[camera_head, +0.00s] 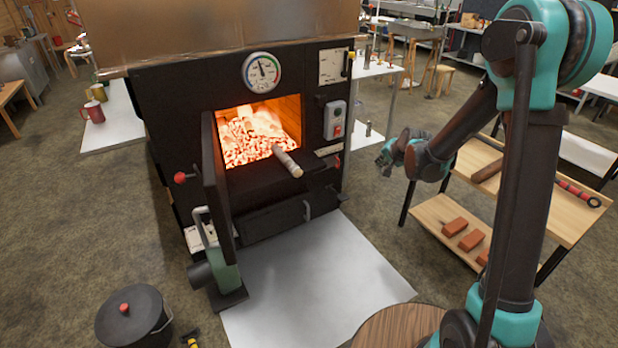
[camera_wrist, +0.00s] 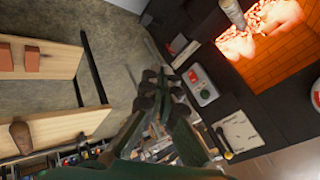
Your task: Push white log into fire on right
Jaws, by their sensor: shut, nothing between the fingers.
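The white log (camera_head: 287,161) lies across the sill of the open firebox, on the right side of the opening. Its near end sticks out over the front ledge and its far end reaches toward the glowing embers. In the wrist view the log (camera_wrist: 233,13) is at the top, partly cut off by the frame edge. The fire (camera_head: 258,135) burns bright orange inside the firebox and also shows in the wrist view (camera_wrist: 266,28). My gripper (camera_head: 386,157) is shut and empty, to the right of the log and apart from it. It also shows in the wrist view (camera_wrist: 158,88).
The firebox door (camera_head: 217,185) stands open at the left. A control box (camera_head: 335,119) is on the stove front, right of the opening. A wooden shelf table (camera_head: 490,190) with bricks and tools stands at the right. A lidded black pot (camera_head: 132,318) is on the floor.

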